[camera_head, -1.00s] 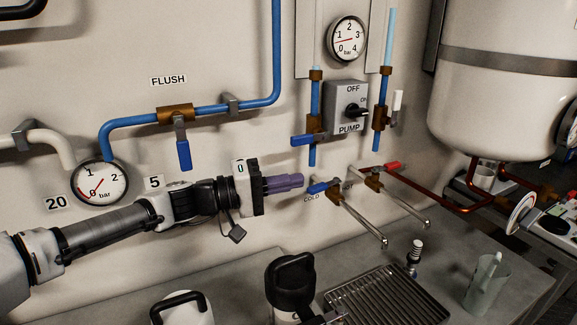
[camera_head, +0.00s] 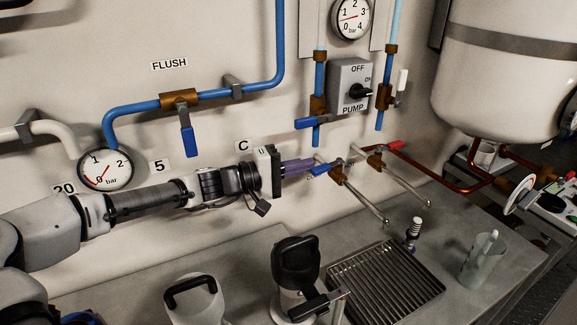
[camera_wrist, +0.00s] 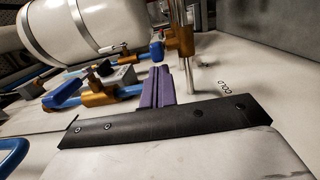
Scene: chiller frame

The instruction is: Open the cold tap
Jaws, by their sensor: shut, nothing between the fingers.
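The cold tap has a blue lever (camera_head: 323,169) on a brass body (camera_head: 337,174) and a long metal spout pointing down and right. My gripper (camera_head: 311,164) is shut and empty, with its purple fingers pointing right at the lever's left end. In the wrist view the fingertips (camera_wrist: 160,71) sit just below the blue lever (camera_wrist: 156,50). I cannot tell whether they touch. The tap's brass body (camera_wrist: 180,42) and spout (camera_wrist: 190,75) stand just right of the fingers. A COLD label (camera_wrist: 224,88) is on the wall beside them.
The hot tap's red lever (camera_head: 387,147) is close on the right. A blue pump-line lever (camera_head: 312,123) sits above my fingers, near the pump switch (camera_head: 351,87).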

